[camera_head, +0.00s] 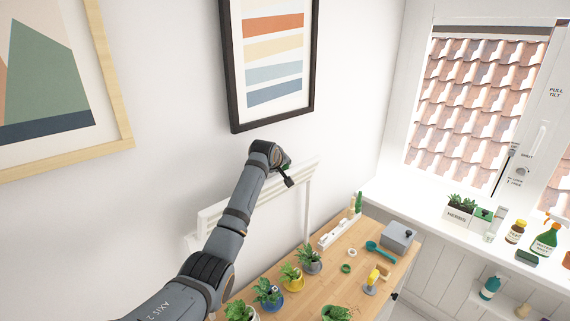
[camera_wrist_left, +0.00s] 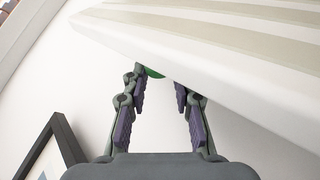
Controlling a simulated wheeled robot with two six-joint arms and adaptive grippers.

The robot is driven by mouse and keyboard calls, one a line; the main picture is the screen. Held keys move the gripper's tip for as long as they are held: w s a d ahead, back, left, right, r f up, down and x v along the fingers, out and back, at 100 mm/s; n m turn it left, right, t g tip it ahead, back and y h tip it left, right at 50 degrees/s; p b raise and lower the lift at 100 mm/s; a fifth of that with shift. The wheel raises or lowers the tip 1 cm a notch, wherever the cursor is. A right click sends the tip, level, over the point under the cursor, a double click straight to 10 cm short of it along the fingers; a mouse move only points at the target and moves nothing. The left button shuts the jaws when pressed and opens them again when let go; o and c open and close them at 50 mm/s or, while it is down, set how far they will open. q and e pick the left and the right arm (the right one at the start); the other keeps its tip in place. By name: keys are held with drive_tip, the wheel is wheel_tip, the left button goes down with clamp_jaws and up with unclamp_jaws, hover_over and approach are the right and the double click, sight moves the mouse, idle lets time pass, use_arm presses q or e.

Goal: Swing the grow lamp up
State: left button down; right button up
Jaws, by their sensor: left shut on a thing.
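The grow lamp (camera_head: 215,215) is a long white slatted bar on a white post (camera_head: 307,215), at the wall behind the desk. Its slatted face is tilted towards the camera. It also fills the upper right of the left wrist view (camera_wrist_left: 230,60). My left gripper (camera_head: 287,176) is at the lamp, above the desk. In the left wrist view my left gripper (camera_wrist_left: 154,80) has its fingers about a green knob (camera_wrist_left: 153,73) at the lamp's edge and is shut on it. Most of the knob is hidden. My right gripper is not in view.
The wooden desk (camera_head: 330,285) holds several potted plants (camera_head: 291,277), a white power strip (camera_head: 335,234), a teal scoop (camera_head: 378,250) and a grey box (camera_head: 398,238). A dark picture frame (camera_head: 233,80) hangs close above my gripper. The windowsill (camera_head: 430,210) holds bottles and herbs.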

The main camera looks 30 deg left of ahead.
use_arm(q)
drive_tip(key=shift+a+f, duration=0.1)
drive_tip(key=shift+f, duration=0.2)
drive_tip(key=c, duration=1.4)
unclamp_jaws()
drive_tip(key=o, duration=0.4)
drive_tip(key=shift+a, duration=0.25)
drive_tip(key=shift+w, duration=0.1)
drive_tip(key=shift+d, duration=0.1)
drive_tip(key=shift+s+d+r, duration=0.1)
drive_tip(key=shift+s+r, duration=0.1)
wheel_tip(320, 180, up, 6)
drive_tip(key=r, duration=0.1)
hover_over(272, 177)
drive_tip(key=shift+f, duration=0.25)
